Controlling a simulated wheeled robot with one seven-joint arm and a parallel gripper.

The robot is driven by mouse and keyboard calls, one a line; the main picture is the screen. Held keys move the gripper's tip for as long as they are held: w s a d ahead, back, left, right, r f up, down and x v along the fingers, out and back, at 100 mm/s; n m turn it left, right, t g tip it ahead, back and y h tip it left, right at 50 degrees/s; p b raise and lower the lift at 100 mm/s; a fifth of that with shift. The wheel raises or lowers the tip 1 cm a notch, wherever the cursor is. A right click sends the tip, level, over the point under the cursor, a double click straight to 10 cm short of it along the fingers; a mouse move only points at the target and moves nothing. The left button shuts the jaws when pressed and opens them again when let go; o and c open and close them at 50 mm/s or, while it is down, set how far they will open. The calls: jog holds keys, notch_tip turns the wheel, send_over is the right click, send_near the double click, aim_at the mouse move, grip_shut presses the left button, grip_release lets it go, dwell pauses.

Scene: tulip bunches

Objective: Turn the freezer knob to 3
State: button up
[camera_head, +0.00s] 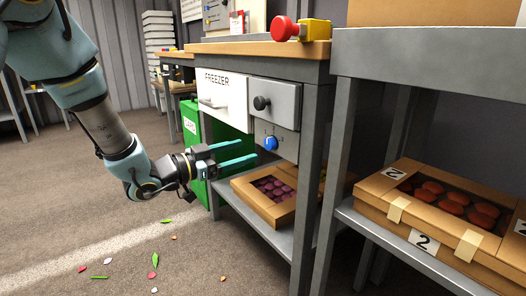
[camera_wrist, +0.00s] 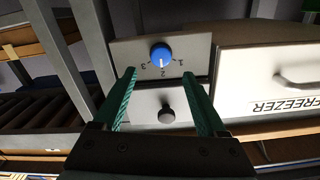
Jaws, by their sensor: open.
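The blue freezer knob (camera_head: 271,143) sits on a grey panel under the bench, below a drawer with a dark round pull (camera_head: 261,103). The wrist view is upside down and shows the knob (camera_wrist: 161,54) with the marks 3, 2 and 1 around it. Its white pointer line seems to face the 2. My gripper (camera_head: 249,150) is open, with its two green fingers pointing at the panel, and the tips are just short of the knob. In the wrist view the fingers (camera_wrist: 159,71) lie on either side of the knob's line, with nothing between them.
The white freezer front (camera_head: 225,96) with a handle is left of the panel. A green bin (camera_head: 196,140) stands below it. A crate of dark bulbs (camera_head: 262,208) sits on the lower shelf. A red button (camera_head: 284,28) is on the bench top.

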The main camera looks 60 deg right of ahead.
aim_at(267, 144)
jog(key=b+x, duration=0.1)
jog(key=x, duration=0.6)
jog(key=shift+d, duration=0.25)
grip_shut()
dwell(0.3)
